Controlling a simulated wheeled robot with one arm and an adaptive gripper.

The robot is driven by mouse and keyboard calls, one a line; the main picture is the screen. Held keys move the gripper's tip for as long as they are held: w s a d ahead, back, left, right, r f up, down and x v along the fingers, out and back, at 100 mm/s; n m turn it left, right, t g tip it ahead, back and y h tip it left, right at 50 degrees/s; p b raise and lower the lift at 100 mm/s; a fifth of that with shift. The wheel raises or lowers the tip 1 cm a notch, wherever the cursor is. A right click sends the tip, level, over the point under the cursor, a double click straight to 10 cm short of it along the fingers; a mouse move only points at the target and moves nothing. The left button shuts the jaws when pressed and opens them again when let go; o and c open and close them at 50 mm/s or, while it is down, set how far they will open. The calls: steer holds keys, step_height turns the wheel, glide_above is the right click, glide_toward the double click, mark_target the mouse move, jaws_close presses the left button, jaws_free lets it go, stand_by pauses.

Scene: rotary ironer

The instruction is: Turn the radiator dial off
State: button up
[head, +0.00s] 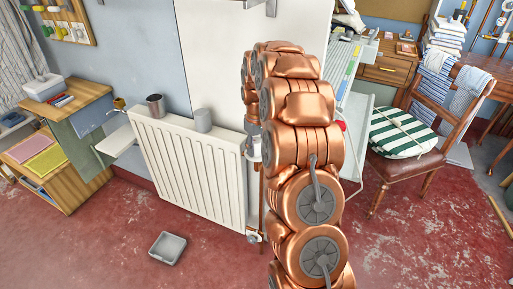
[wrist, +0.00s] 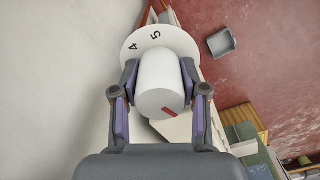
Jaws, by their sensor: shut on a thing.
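The radiator dial (wrist: 162,88) is a white cylinder knob with a red mark near its lower right edge in the wrist view. Behind it is a white disc (wrist: 146,42) with the numbers 4 and 5 showing at its top; the rest of the scale is hidden. My gripper (wrist: 159,78) has one finger on each side of the knob and is shut on it. The white ribbed radiator (head: 190,170) stands against the wall in the head view.
A dark grey cup (head: 156,106) and a lighter grey cup (head: 203,120) stand on the radiator. A grey tray (head: 167,248) lies on the red floor. A chair (head: 410,165) with a striped cushion stands at right. The floor before the radiator is otherwise clear.

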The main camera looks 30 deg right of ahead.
mark_target(257, 140)
steer(key=shift+n, duration=0.6)
steer(key=o, duration=1.1)
steer(key=shift+o, duration=0.2)
steer(key=shift+r, duration=0.1)
step_height(257, 140, up, 7)
steer(key=shift+r, duration=0.2)
